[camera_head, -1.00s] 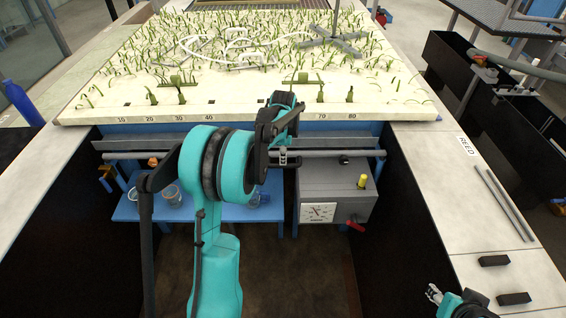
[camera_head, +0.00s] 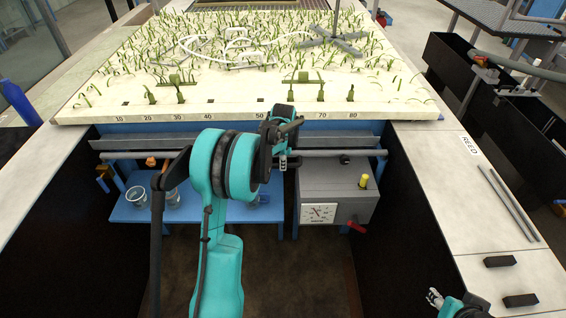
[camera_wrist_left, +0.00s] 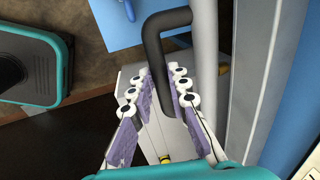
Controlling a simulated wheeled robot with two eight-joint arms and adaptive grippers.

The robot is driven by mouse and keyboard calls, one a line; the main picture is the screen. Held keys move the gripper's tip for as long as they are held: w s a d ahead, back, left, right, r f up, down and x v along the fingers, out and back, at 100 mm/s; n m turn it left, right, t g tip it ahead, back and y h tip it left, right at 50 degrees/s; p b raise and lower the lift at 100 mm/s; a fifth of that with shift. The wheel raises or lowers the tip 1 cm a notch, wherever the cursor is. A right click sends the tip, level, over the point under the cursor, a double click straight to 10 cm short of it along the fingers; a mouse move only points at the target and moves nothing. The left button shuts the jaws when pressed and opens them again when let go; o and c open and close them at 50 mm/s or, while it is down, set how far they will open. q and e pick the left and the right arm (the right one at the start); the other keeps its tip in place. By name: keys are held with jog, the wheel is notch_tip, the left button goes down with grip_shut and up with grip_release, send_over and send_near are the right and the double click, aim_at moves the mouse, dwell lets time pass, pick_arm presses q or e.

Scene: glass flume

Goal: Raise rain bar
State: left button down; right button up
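A long grey bar (camera_head: 330,153), which looks like the rain bar, runs level along the front of the flume below the planted bed. In the left wrist view, a black bent handle (camera_wrist_left: 153,45) stands out from a grey tube (camera_wrist_left: 205,50). My left gripper (camera_head: 283,163) is at the bar near its middle.
The sandy bed (camera_head: 230,108) with green stems lies behind the bar. Below are a blue shelf (camera_head: 215,212) with cups and a grey box (camera_head: 335,180) with a dial, yellow knob and red handle. Rods (camera_head: 508,204) and black blocks (camera_head: 500,262) lie on the right ledge.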

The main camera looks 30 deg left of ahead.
pick_arm(q)
notch_tip(320, 180, up, 29)
jog(key=p, duration=1.7)
jog(key=shift+p, duration=0.4)
jog(key=c, duration=1.4)
grip_release()
jog(key=shift+c, duration=0.2)
jog(key=shift+r, duration=0.1)
notch_tip(320, 180, up, 12)
jog(key=s+d, duration=0.1)
jog(key=s, duration=0.1)
jog(key=shift+d+f, duration=0.15)
jog(key=shift+f, duration=0.05)
